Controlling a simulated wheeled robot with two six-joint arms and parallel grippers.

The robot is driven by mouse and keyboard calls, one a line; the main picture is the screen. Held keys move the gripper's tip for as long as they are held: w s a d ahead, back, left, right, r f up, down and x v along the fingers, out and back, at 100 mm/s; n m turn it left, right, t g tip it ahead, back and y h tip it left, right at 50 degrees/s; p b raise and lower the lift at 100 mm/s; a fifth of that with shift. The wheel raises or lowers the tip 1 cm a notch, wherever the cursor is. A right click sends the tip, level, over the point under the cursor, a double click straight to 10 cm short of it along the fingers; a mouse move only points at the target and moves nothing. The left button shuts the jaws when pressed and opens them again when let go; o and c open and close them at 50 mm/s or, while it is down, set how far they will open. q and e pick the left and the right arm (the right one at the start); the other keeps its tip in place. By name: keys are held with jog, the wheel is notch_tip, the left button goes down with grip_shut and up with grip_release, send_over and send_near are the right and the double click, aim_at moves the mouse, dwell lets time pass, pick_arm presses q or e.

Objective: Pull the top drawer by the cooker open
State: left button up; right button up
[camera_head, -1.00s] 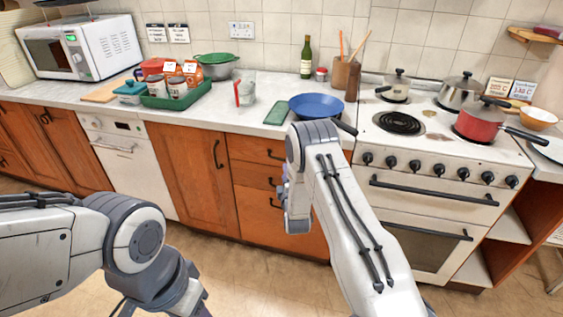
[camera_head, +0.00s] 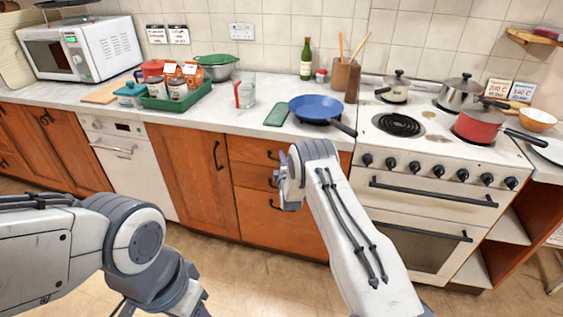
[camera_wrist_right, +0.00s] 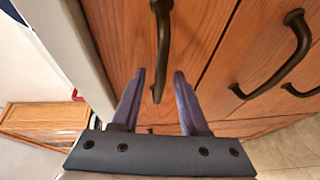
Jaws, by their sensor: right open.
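The top drawer (camera_head: 248,150) by the cooker is a wooden front just under the counter, and it looks shut. Its dark bar handle (camera_head: 273,156) shows just left of my right wrist. In the right wrist view the handle (camera_wrist_right: 161,40) runs upright, its lower end between the two purple fingers. My right gripper (camera_wrist_right: 160,78) is open at this handle; I cannot tell whether a finger touches it. In the head view my right wrist hides most of that gripper. My left arm is at the lower left, with its gripper out of the picture.
The white cooker (camera_head: 430,205) stands right of the drawers. A blue pan (camera_head: 316,107) lies on the counter above them, its handle sticking out near my right arm. Lower drawers (camera_head: 275,222) sit below. The floor in front is clear.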

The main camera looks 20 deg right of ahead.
grip_shut()
jog(key=shift+a, duration=0.1)
dwell(1.2)
